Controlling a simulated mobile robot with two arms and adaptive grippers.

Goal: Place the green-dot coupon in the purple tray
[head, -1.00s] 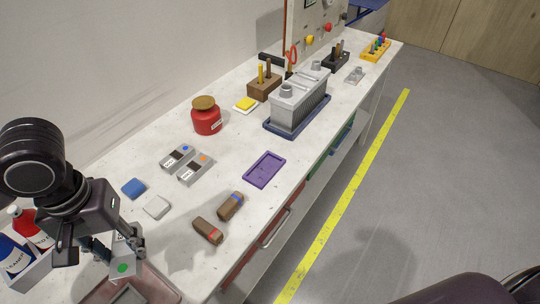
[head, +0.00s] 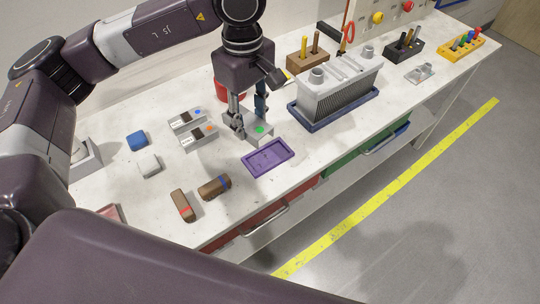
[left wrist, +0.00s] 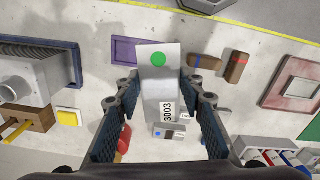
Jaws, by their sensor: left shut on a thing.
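The green-dot coupon (head: 262,136) is a grey block with a green dot on top. My left gripper (head: 247,117) is shut on it and holds it just behind the purple tray (head: 247,167). In the left wrist view the coupon (left wrist: 172,56) lies between the fingers (left wrist: 160,105), with a label reading 3003. Its dotted end covers part of the purple tray (left wrist: 121,57) there. The tray is shallow, rectangular and shows empty where visible. I cannot tell the coupon's exact height above the bench. My right gripper is not in view.
Grey coupons with a blue dot (head: 184,119) and an orange dot (head: 196,138) lie left of the gripper. Brown blocks (head: 214,187) lie in front. A finned grey unit (head: 340,92) on a blue tray stands right. A red jar (head: 228,88) is behind the gripper.

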